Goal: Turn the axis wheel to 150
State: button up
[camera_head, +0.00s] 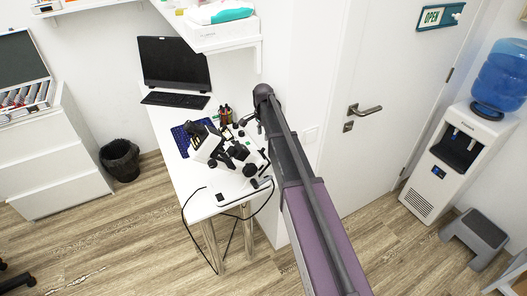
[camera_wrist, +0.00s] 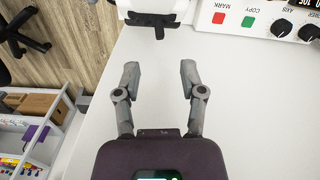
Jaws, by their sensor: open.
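The axis wheel (camera_wrist: 282,28) is a black knob below the printed word AXIS, at the top right of the wrist view. It sits on a white control panel (camera_wrist: 262,22). The setting it stands at cannot be read. My gripper (camera_wrist: 159,72) is open and empty above the white table (camera_wrist: 150,105), to the left of and apart from the wheel. In the head view, a black and white instrument (camera_head: 212,148) stands on the table near the end of my arm. The wheel cannot be made out there.
A red MARK button (camera_wrist: 218,18), a green COPY button (camera_wrist: 248,22) and another black knob (camera_wrist: 309,33) share the panel. A black and white fixture (camera_wrist: 153,20) stands ahead of my fingers. A monitor (camera_head: 173,63) and keyboard (camera_head: 176,99) are at the table's back.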

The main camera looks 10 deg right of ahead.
aim_at(263, 150)
jog(key=shift+f+b, duration=3.4)
jog(key=shift+f, duration=0.3)
grip_shut()
